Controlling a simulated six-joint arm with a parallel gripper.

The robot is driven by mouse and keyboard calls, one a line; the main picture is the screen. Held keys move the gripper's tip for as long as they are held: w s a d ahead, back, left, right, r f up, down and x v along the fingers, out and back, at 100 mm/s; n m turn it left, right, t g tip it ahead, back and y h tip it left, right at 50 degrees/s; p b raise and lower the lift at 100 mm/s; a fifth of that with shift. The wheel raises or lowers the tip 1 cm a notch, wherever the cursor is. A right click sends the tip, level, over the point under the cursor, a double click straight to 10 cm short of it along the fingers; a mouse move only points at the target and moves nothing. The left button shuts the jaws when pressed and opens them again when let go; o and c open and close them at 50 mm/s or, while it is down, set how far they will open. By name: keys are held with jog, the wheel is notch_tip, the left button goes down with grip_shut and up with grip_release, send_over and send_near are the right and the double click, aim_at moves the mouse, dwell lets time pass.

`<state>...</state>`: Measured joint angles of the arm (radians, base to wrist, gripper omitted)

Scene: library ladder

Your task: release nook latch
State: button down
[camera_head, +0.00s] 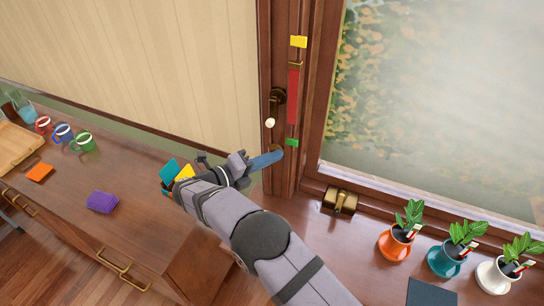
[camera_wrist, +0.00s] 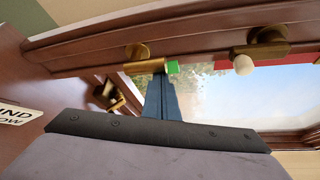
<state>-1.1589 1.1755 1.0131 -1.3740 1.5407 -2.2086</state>
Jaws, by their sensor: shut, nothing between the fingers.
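A brass lever with a white ball knob (camera_head: 270,122) is on the dark wooden window post. In the wrist view the same knob (camera_wrist: 243,64) is at upper right. Beside it a red strip (camera_head: 293,95) runs between a yellow tab (camera_head: 298,41) and a green tab (camera_head: 291,142). In the wrist view a second brass fitting (camera_wrist: 144,64) with a bar reaches the green tab (camera_wrist: 173,67). My gripper (camera_head: 281,154), with blue fingers, is shut and empty, its tips close below the green tab. Whether they touch the fitting cannot be told.
A brass fitting (camera_head: 340,201) sits on the window sill. Several potted plants (camera_head: 403,231) stand at right. The left desk (camera_head: 70,220) holds mugs (camera_head: 63,132), an orange block (camera_head: 39,173) and a purple block (camera_head: 102,202). The pale wall panel (camera_head: 130,60) is clear.

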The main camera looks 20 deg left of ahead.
jog(key=d+p, duration=0.4)
jog(key=f+b+v, duration=0.1)
jog(key=b+v, duration=0.4)
jog(key=v, duration=0.5)
jog(key=shift+s+a+f+b, duration=0.2)
jog(key=shift+s+f+b, duration=0.15)
jog(key=shift+s+b, duration=0.1)
